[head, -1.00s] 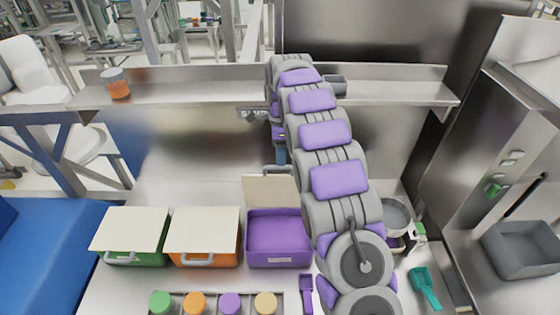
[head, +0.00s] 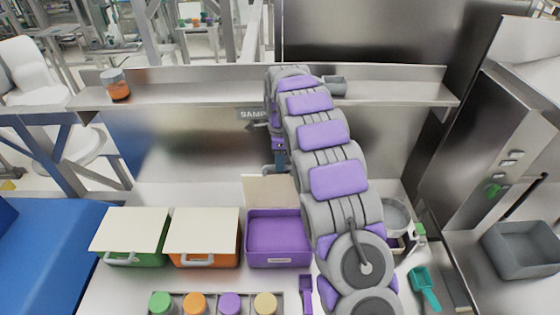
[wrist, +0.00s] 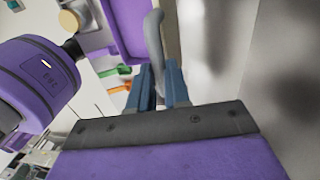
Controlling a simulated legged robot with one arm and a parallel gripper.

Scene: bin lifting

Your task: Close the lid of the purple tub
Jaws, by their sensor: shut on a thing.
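The purple tub (head: 279,240) stands on the counter, its inside visible and empty-looking. Its cream lid (head: 270,189) stands open at the tub's back edge. In the wrist view the tub (wrist: 126,28) is at the top, beside the thin edge of the lid (wrist: 172,40). My gripper (head: 279,163) is behind the lid's upper edge in the head view. In the wrist view my gripper's blue fingers (wrist: 162,78) are shut on the lid's grey handle (wrist: 155,35). The head view hides most of this grip.
A green tub (head: 130,256) and an orange tub (head: 205,256) with lids down stand to the left. Several coloured-lid jars (head: 229,303) and a purple scoop (head: 306,293) lie in front. A steel wall and shelf (head: 200,94) stand close behind.

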